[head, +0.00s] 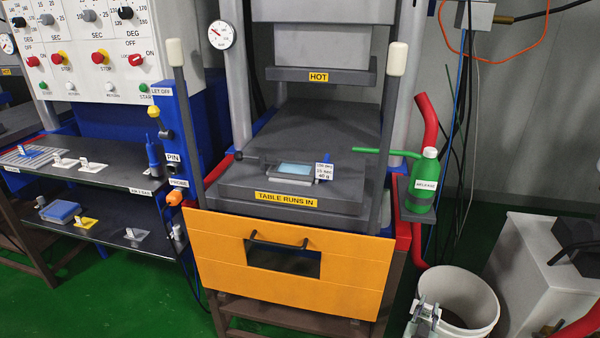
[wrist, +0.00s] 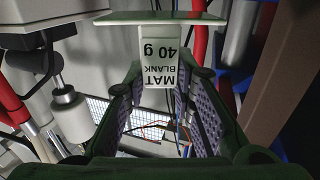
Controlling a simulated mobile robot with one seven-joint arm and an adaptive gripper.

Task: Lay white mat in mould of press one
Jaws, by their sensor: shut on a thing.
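The mould (head: 290,178) is a small grey block with a pale blue top face, on the dark table of the press (head: 235,185). In the wrist view, my gripper (wrist: 167,76) is shut on a white upright tab (wrist: 158,45) labelled "MAT BLANK 40 g", upside down in the picture. A flat dark-green-looking plate (wrist: 160,17) spans the tab's far end, seen nearly edge-on; its true colour is hard to tell.
A hot upper platen (head: 320,75) hangs above the table. An orange guard (head: 215,260) stands in front, between two upright levers. A green release bottle (head: 424,182) is at the right. A white bucket (head: 475,290) and a grey box (head: 520,260) stand on the floor.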

